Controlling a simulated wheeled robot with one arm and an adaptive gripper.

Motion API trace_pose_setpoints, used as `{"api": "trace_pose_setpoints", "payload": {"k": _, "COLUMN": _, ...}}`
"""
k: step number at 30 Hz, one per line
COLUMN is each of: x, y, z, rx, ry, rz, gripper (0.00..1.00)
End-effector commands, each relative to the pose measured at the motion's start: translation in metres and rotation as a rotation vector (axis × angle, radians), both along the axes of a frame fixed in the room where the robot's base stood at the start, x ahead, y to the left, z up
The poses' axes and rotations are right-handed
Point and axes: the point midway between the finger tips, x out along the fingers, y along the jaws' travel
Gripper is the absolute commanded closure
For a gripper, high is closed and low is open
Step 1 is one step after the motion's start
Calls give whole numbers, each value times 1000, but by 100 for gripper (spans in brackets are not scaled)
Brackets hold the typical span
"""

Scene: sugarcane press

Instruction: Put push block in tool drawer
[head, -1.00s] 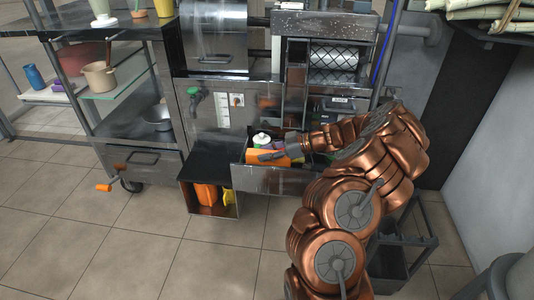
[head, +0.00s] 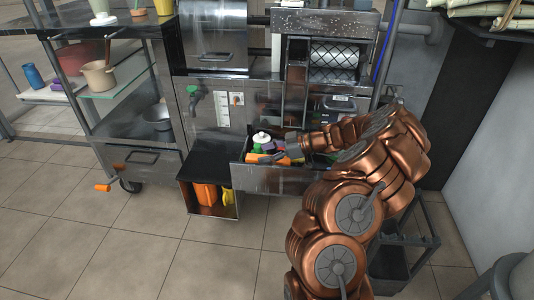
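The tool drawer (head: 281,181) is pulled out at the front of the metal press. An orange block (head: 284,161), which looks like the push block, shows low in the drawer, partly hidden by my gripper. My gripper (head: 268,157) reaches in from the right, with its dark fingers over the drawer and close against the orange block. The fingers are too small and overlapped to tell whether they still hold it.
The drawer also holds a white bottle with a green cap (head: 261,138) and yellow and purple items. Below left is an open cubby (head: 209,205) with orange and yellow things. A dark cart (head: 400,250) stands beside my arm. Floor at the front left is free.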

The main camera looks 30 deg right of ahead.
Motion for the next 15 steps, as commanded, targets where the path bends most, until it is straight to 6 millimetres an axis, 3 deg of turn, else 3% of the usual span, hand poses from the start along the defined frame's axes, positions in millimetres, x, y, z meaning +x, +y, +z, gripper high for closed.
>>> {"api": "trace_pose_setpoints", "payload": {"k": 15, "x": 0, "y": 0, "z": 13, "rx": 1, "ry": 2, "rz": 0, "gripper": 38}}
